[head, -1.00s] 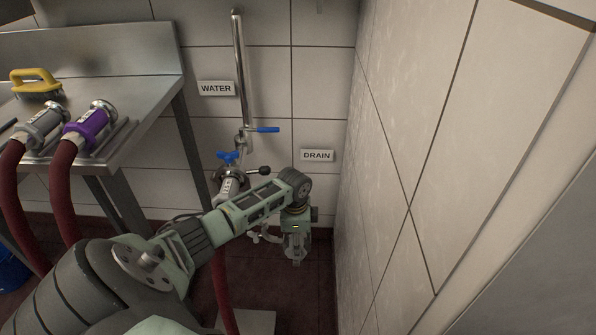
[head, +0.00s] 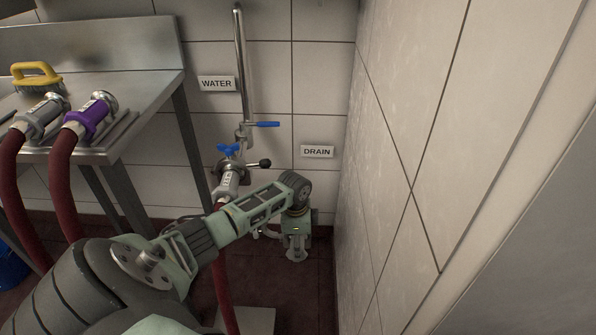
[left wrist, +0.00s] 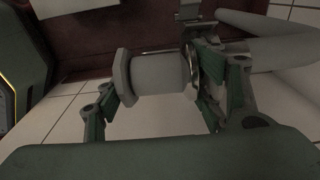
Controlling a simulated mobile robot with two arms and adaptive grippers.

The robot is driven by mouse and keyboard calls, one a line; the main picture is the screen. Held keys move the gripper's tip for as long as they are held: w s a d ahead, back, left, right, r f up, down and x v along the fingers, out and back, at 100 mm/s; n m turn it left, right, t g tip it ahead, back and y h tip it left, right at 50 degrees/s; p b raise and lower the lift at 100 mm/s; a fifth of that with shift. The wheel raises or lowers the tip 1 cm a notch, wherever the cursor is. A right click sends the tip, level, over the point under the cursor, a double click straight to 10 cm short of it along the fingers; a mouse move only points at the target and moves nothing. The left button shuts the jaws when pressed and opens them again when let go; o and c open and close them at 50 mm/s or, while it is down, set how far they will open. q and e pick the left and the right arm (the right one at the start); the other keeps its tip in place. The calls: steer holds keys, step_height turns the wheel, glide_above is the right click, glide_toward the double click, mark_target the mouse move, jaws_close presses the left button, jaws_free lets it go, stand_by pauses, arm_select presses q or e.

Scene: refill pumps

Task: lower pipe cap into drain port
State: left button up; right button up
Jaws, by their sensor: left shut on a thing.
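My left gripper (head: 297,253) is low in the corner below the DRAIN sign, pointing down near the floor. In the left wrist view, my left gripper (left wrist: 158,98) is shut on a grey cylindrical piece, which I take to be the pipe cap (left wrist: 158,74). It has a wide faceted flange at its left end and a shiny metal ring at its right end. Grey pipework shows close to its right side. The drain port is hidden or too dark to tell, so I cannot tell whether the cap touches it. My right gripper is in neither view.
The DRAIN sign (head: 317,151) and WATER sign (head: 216,83) are on the tiled wall. A water pipe (head: 242,70) with blue-handled valves and a hose stands left of the gripper. A steel sink table (head: 150,85) is at left. The right wall is close.

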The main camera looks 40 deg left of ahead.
arm_select(q)
steer(key=shift+s+d+f, duration=0.1)
steer(key=shift+s+f, duration=0.25)
steer(key=shift+f, duration=0.4)
steer(key=o, duration=1.5)
steer(key=shift+w+f, duration=0.25)
steer(key=shift+f, duration=0.15)
steer(key=shift+c, duration=0.2)
steer(key=shift+o, duration=0.6)
steer(key=shift+w, duration=0.1)
steer(key=shift+r, duration=0.2)
steer(key=shift+a+r, duration=0.1)
steer(key=shift+a, duration=0.15)
steer(key=shift+r, duration=0.2)
step_height(320, 180, up, 12)
steer(key=shift+a+f, duration=0.1)
steer(key=shift+f, duration=0.15)
